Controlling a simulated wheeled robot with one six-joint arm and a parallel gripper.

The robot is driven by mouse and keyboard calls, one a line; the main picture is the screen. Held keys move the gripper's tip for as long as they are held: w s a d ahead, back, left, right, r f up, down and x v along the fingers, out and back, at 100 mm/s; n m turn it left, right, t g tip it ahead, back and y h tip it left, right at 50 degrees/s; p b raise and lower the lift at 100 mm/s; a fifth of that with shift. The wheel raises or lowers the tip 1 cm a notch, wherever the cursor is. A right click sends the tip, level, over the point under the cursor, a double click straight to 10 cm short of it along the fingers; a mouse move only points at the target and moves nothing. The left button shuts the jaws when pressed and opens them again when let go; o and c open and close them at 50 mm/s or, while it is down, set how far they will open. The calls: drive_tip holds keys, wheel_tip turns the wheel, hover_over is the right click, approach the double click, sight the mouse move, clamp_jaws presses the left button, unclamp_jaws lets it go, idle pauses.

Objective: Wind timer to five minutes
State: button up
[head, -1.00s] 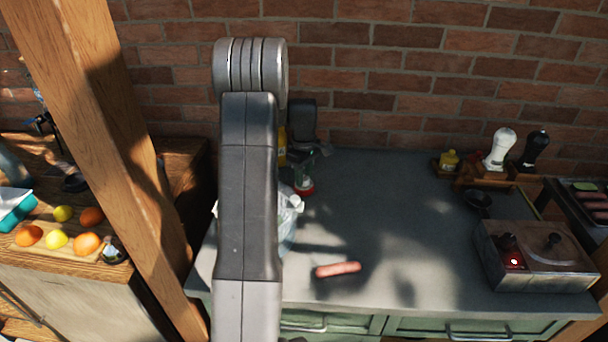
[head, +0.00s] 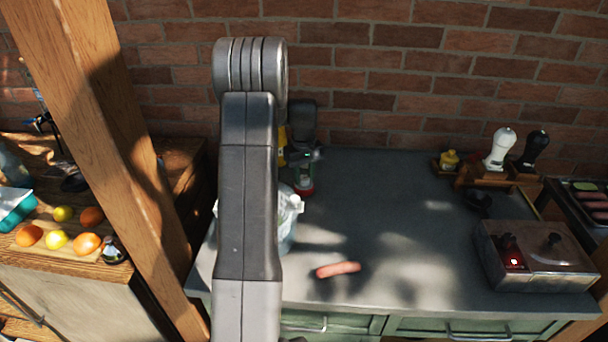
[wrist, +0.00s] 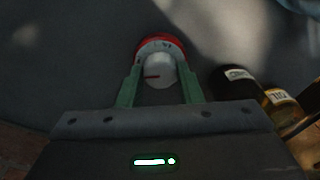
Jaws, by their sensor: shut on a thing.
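The timer has a red base and a round white knob (wrist: 159,70) with a red pointer mark directed left in the wrist view. Markings show on the white ring behind the knob but are too small to read. My gripper (wrist: 159,84) has its green fingers on both sides of the knob and is shut on it. In the head view the red timer base (head: 304,190) sits on the grey counter, beneath my gripper (head: 303,174). My arm hides part of the area to its left.
Two bottles with dark caps stand beside the timer in the wrist view, the nearer one dark (wrist: 236,82). A sausage (head: 338,269) lies at the counter's front. A metal box (head: 535,262) with a red light stands right. The counter's middle is clear.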

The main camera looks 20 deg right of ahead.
drive_tip(key=m, duration=0.5)
drive_tip(key=shift+m, duration=0.4)
drive_tip(key=o, duration=0.8)
drive_tip(key=shift+r+p, duration=2.3)
drive_tip(key=shift+r, duration=1.3)
drive_tip(key=shift+f, duration=0.2)
